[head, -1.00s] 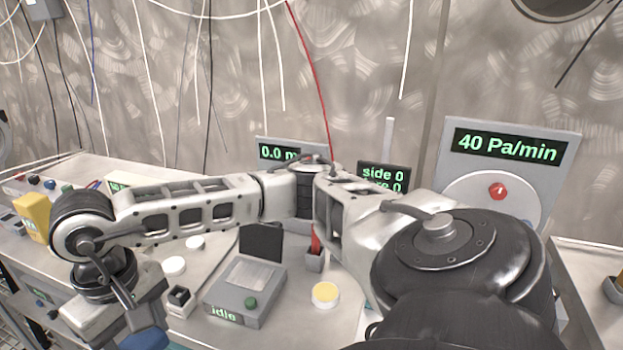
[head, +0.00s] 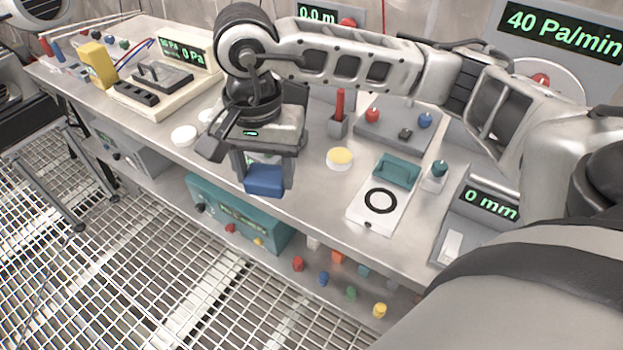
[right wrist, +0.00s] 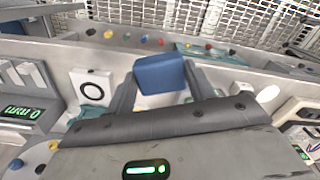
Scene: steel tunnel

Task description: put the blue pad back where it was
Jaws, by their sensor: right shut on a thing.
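The blue pad (head: 265,181) is a small blue block held between the fingers of my right gripper (head: 264,172). The gripper points down and holds the pad at the front edge of the bench (head: 315,190), apparently above or just in front of it. In the right wrist view the pad (right wrist: 159,74) sits between the two dark fingers of my right gripper (right wrist: 162,88). A white plate with a black ring (head: 361,213) lies on the bench to the right, with a teal block (head: 396,170) at its back. My left gripper does not show.
A yellow-topped round dish (head: 340,158), a red-stick holder (head: 338,122) and a grey panel with knobs (head: 390,138) stand behind. White discs (head: 184,136) lie to the left. Below are a teal box (head: 225,222) and several coloured knobs. Grating floor (head: 140,270) lies in front.

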